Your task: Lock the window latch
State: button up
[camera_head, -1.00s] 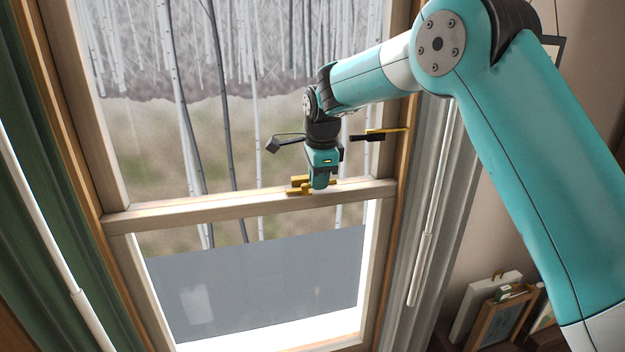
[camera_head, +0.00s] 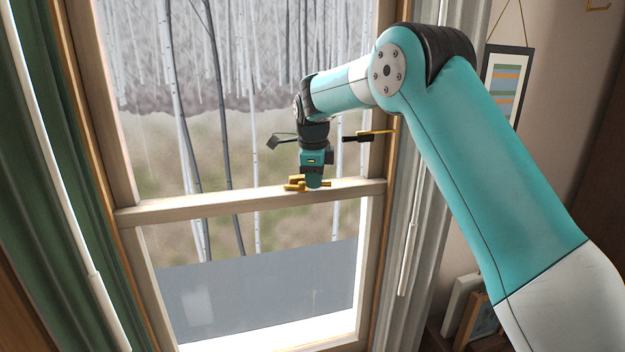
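The brass window latch (camera_head: 294,185) sits on the wooden meeting rail (camera_head: 240,201) of the window. My gripper (camera_head: 314,184) is right at the latch, pointing down, and covers part of it. A brass part shows to the left of the gripper and a small bit to its right. The fingers are small and seen from one side, so I cannot tell whether they are open or shut, or whether they touch the latch. The latch lever's exact position is partly hidden.
A green curtain (camera_head: 45,150) with a white rod hangs at the left. A grey-white curtain (camera_head: 412,220) hangs at the right. A framed picture (camera_head: 508,85) is on the right wall. Picture frames (camera_head: 470,312) stand low at the right.

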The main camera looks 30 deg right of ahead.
jog(key=shift+o, duration=0.6)
jog(key=shift+r, duration=0.1)
jog(key=shift+r, duration=0.2)
notch_tip(320, 180, up, 17)
jog(key=s+a+p, duration=0.2)
jog(key=shift+s+f, duration=0.2)
jog(key=shift+s, duration=0.2)
